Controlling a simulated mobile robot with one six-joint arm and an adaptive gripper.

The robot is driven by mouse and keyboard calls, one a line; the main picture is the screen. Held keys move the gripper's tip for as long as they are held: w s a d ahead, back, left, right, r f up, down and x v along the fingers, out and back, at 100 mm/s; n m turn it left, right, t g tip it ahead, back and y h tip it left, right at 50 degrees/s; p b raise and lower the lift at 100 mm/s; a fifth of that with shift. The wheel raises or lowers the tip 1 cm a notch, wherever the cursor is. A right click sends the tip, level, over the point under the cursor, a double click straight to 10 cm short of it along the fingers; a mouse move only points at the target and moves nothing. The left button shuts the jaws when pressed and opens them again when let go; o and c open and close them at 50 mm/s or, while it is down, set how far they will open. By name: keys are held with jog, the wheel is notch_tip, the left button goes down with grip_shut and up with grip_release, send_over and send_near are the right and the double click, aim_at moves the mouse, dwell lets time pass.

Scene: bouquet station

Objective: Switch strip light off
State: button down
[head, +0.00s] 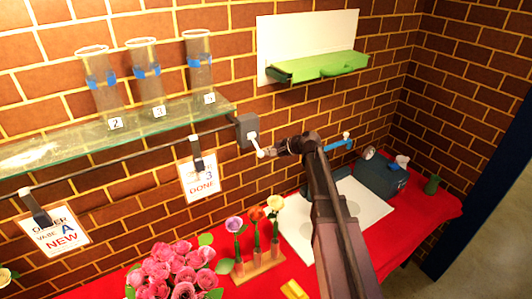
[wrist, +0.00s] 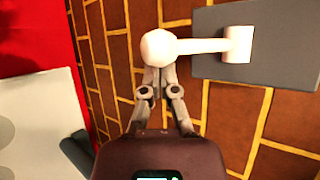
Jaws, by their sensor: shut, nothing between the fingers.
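The strip light's switch is a dark grey box (head: 246,130) on the brick wall, at the right end of the rail below the glass shelf. Its white lever (head: 257,145) points down and to the right in the head view. In the wrist view the white lever (wrist: 195,47) has a round knob at its left end and stands out from the grey plate (wrist: 285,75). My gripper (head: 277,148) is shut and empty. In the wrist view my gripper's fingertips (wrist: 158,75) are right at the knob, which partly covers them; I cannot tell whether they touch.
A glass shelf (head: 60,141) with several vases is left of the switch. Tags hang from the rail (head: 130,148). A green tray (head: 318,67) is on the wall above my arm. Flowers, a white board (head: 300,228) and a blue-grey machine (head: 382,180) are on the red table.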

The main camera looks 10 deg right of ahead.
jog(key=shift+s+d+r+p, duration=0.1)
jog(key=shift+r+p, duration=0.2)
jog(key=shift+p, duration=0.4)
jog(key=shift+s+d+r+m+g+h+p, duration=0.1)
jog(key=shift+d+r+m+g+h+p, duration=0.1)
jog(key=shift+m+g+h+p, duration=0.25)
jog(key=shift+a+r+p, duration=0.1)
jog(key=shift+p, duration=0.25)
